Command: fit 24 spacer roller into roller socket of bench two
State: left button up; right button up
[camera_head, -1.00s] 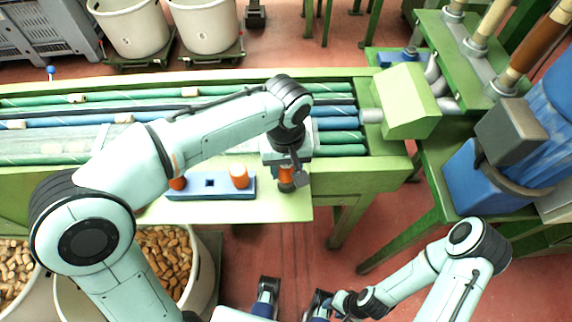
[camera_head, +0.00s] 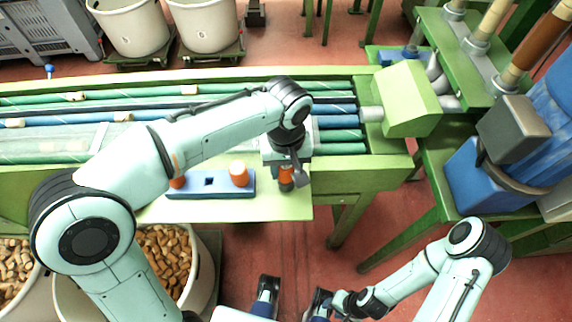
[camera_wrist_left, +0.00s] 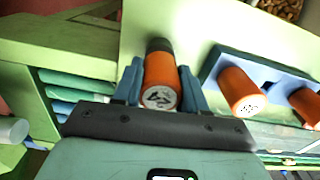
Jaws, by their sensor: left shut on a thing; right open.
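My left gripper (camera_head: 286,172) is shut on an orange spacer roller (camera_head: 286,180) with a dark end. In the left wrist view this roller (camera_wrist_left: 160,82) sits between the two blue fingers, its pale end face towards the camera. It is just right of a blue block (camera_head: 218,190) on the bench, apart from it. The block has a dark square socket (camera_head: 210,181) with an orange roller (camera_head: 239,174) to its right. Another orange roller (camera_head: 178,182) to its left is partly hidden by my arm. My right gripper (camera_head: 292,301) is open and empty, low in the head view.
The light-green bench shelf (camera_head: 285,207) is clear in front of the block. Behind it runs a conveyor with green and blue rollers (camera_head: 335,123). Bins of corks (camera_head: 168,262) stand below left. A blue machine (camera_head: 480,185) stands at the right.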

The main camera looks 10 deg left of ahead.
pick_arm(q)
jog(key=shift+f+b, duration=0.35)
jog(key=shift+f, duration=0.25)
jog(key=o, duration=1.2)
jog(key=shift+c, duration=0.2)
notch_tip(320, 180, up, 14)
jog(key=p, duration=0.3)
jog(key=shift+f, duration=0.25)
